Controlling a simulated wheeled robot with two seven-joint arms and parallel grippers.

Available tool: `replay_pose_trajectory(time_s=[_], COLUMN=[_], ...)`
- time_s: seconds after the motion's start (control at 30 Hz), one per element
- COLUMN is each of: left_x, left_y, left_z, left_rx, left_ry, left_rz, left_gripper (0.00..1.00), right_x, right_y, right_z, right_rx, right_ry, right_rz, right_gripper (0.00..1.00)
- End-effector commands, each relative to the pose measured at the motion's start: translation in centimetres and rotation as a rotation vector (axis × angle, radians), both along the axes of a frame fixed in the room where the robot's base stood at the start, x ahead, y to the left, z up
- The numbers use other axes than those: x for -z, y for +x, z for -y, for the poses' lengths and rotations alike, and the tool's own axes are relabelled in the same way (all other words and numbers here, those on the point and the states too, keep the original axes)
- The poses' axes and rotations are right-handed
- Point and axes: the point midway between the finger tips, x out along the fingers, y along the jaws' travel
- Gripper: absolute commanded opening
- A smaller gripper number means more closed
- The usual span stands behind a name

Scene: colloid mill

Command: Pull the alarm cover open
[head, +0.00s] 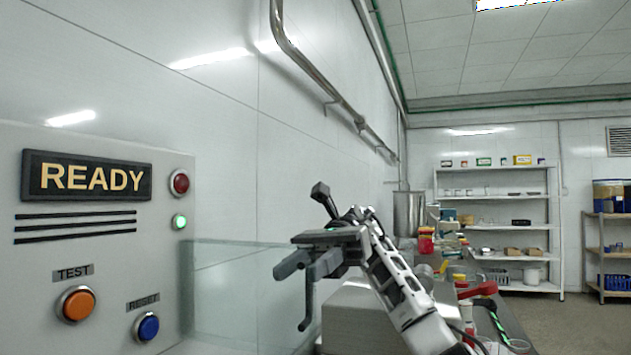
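A clear glass-like pane (235,290) stands beside the grey control panel (105,215); I cannot tell whether it is the alarm cover, and no other part shows clearly as one. The panel has a READY sign (87,178), a red lamp (180,182), a lit green lamp (180,221), an orange TEST button (76,304) and a blue RESET button (147,326). My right gripper (297,288) is in front of the pane's right part, its dark fingers apart and empty, pointing left towards the panel. My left gripper is not in view.
A grey box-like block (365,320) is below and behind my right arm. A cluttered bench (515,335) with red-lidded containers runs along the right. White shelves (495,195) stand at the back. A metal pipe (325,75) runs along the wall above.

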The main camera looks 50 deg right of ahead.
Motion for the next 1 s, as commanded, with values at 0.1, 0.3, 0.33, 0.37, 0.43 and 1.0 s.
replay_pose_trajectory(time_s=[0.1,0.3,0.33,0.37,0.43,1.0], left_x=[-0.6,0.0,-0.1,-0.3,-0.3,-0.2], left_y=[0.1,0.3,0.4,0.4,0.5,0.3], left_z=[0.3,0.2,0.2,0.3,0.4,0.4], left_rx=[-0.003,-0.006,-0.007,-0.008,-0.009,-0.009], left_ry=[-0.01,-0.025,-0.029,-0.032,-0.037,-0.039], left_rz=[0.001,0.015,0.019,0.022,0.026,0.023], left_gripper=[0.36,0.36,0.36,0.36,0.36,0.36], right_x=[-8.4,-9.8,-10.1,-10.3,-10.8,-11.9], right_y=[-2.4,-5.1,-5.5,-5.9,-6.6,-7.8], right_z=[-1.4,-4.9,-5.3,-5.7,-6.6,-8.3], right_rx=[-0.009,-0.009,-0.009,-0.009,-0.009,-0.007], right_ry=[0.229,0.225,0.225,0.225,0.225,0.226], right_rz=[0.086,0.078,0.079,0.078,0.078,0.071], right_gripper=[0.3,0.3,0.3,0.3,0.3,0.31])
